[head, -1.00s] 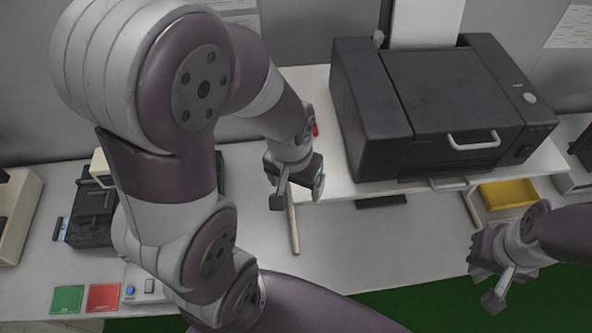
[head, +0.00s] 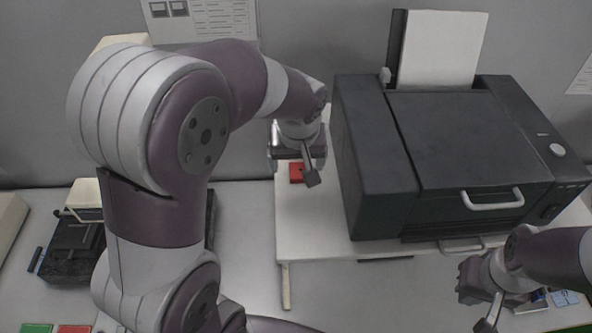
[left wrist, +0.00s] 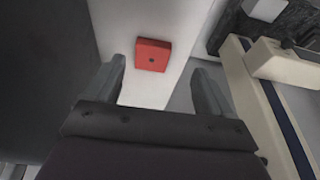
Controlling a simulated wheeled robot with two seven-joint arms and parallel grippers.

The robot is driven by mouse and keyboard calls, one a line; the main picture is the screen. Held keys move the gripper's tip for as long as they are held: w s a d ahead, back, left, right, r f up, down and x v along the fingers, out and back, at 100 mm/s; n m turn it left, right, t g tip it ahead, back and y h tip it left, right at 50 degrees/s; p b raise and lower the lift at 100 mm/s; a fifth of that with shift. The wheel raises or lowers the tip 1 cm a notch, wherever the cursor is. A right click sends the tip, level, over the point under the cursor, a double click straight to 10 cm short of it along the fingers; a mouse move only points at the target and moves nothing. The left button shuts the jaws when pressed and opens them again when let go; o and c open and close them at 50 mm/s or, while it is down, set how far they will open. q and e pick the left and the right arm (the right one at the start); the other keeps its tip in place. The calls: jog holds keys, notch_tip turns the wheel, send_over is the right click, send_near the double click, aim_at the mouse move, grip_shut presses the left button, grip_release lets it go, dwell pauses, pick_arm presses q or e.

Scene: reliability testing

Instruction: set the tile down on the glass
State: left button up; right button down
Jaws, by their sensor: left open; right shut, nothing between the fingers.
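A red square block (head: 296,172) with a small dark dot, possibly the tile, lies on the white raised stand left of the black printer-like machine (head: 468,135). It also shows in the left wrist view (left wrist: 153,55). My left gripper (head: 299,172) is open and empty above the stand. In the left wrist view, the block lies beyond the gap between its fingertips (left wrist: 158,72), with no contact visible. The machine's lid with its light handle (head: 493,199) is down, and no glass is in view. My right gripper (head: 480,318) is shut and empty at the lower right.
The white stand (head: 325,228) carries the machine, whose side wall rises close to my left gripper. A black device (head: 75,245) stands on the grey table at left. Green (head: 37,328) and red (head: 75,328) squares lie at the lower left. My left arm covers the middle left.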

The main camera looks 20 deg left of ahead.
aim_at(301, 168)
pick_arm(q)
jog(key=w+f+p, duration=0.1)
jog(key=w+f, duration=0.1)
jog(key=w+f+p, duration=0.1)
jog(key=w+f, duration=0.1)
jog(key=f, duration=0.1)
jog(key=shift+a, duration=0.2)
jog(key=shift+s+d+f, duration=0.1)
jog(key=shift+s, duration=0.15)
jog(key=shift+s+r, duration=0.2)
jog(key=shift+s, duration=0.5)
jog(key=c, duration=0.5)
jog(key=shift+w+f, duration=0.15)
jog(key=shift+w, duration=0.15)
jog(key=c, duration=0.7)
pick_arm(e)
jog(key=shift+w+d+r, duration=0.15)
jog(key=shift+w+r, duration=0.25)
jog(key=shift+r, duration=0.15)
jog(key=shift+w+d+r, duration=0.15)
jog(key=shift+w+r, duration=0.25)
jog(key=shift+r, duration=0.1)
